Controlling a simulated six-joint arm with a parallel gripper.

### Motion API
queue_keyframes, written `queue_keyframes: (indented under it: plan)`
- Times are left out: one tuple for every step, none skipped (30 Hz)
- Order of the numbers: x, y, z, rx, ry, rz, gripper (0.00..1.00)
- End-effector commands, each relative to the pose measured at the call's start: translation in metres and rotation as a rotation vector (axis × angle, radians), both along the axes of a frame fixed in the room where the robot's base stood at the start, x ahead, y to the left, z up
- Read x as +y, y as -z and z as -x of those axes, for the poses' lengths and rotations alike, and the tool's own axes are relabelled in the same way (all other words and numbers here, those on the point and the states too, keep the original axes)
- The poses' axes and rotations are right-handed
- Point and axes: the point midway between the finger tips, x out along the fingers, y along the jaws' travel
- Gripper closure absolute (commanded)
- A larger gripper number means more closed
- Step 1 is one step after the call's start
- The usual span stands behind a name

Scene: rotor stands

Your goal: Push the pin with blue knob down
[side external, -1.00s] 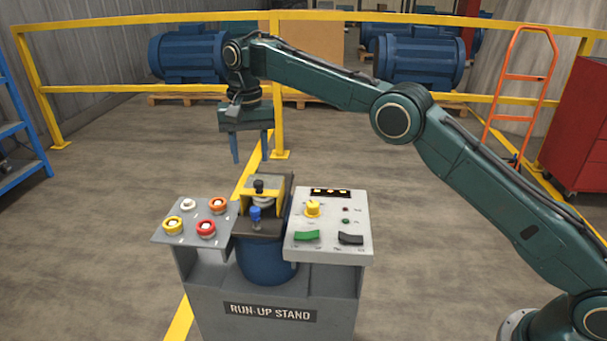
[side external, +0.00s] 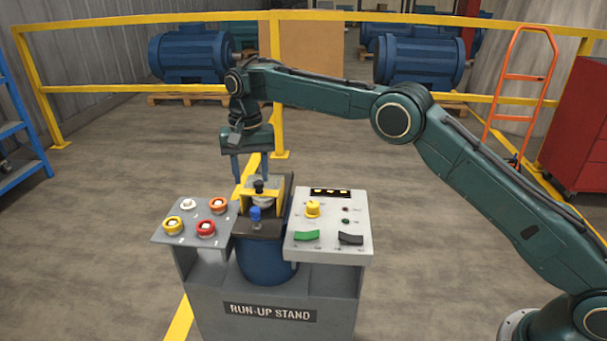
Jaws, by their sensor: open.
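The pin with the blue knob (side external: 255,214) stands upright at the front of the dark plate in the middle of the run-up stand (side external: 270,313). Behind it a yellow bracket (side external: 274,189) holds a round grey part and a black knob (side external: 259,186). My gripper (side external: 251,176) is open and points down, just behind and above the bracket. Its fingers are apart, and the lower end of the right one is partly hidden near the bracket. I cannot tell whether a finger touches anything. No finger is at the blue knob.
A panel with several round buttons (side external: 206,228) is left of the bracket. A control box (side external: 331,248) with a yellow dial (side external: 312,208), a green rocker (side external: 307,236) and a black rocker (side external: 350,239) is on the right. A yellow railing (side external: 110,88) runs behind on open floor.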

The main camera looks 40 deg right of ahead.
Motion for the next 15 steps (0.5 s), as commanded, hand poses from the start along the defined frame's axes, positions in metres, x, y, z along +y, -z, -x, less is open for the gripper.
queue_keyframes:
  plan:
    - [0.000, 0.007, 0.001, 0.003, 0.000, 0.001, 0.55]
    - [0.000, 0.011, 0.001, 0.003, 0.000, 0.001, 0.55]
    - [0.000, 0.018, 0.001, 0.003, 0.000, 0.001, 0.55]
    - [0.000, 0.023, 0.001, 0.004, 0.000, 0.000, 0.55]
    - [0.000, 0.027, 0.001, 0.004, 0.000, 0.001, 0.55]
    - [0.000, 0.034, 0.001, 0.003, 0.000, 0.001, 0.55]
    - [0.000, 0.038, 0.001, 0.004, 0.000, 0.001, 0.55]
    - [0.000, 0.043, 0.001, 0.003, 0.000, 0.001, 0.55]
    - [0.000, 0.049, 0.001, 0.004, 0.000, 0.000, 0.55]
    - [0.000, 0.053, 0.001, 0.003, 0.000, 0.001, 0.55]
    - [0.000, 0.057, 0.001, 0.003, 0.000, 0.001, 0.55]
    - [0.000, 0.062, 0.001, 0.003, 0.000, 0.001, 0.55]
    - [0.000, 0.066, 0.001, 0.001, 0.000, 0.000, 0.55]
    - [0.000, 0.070, 0.001, 0.003, 0.000, 0.001, 0.55]
    - [0.000, 0.074, 0.001, 0.003, 0.000, 0.001, 0.55]
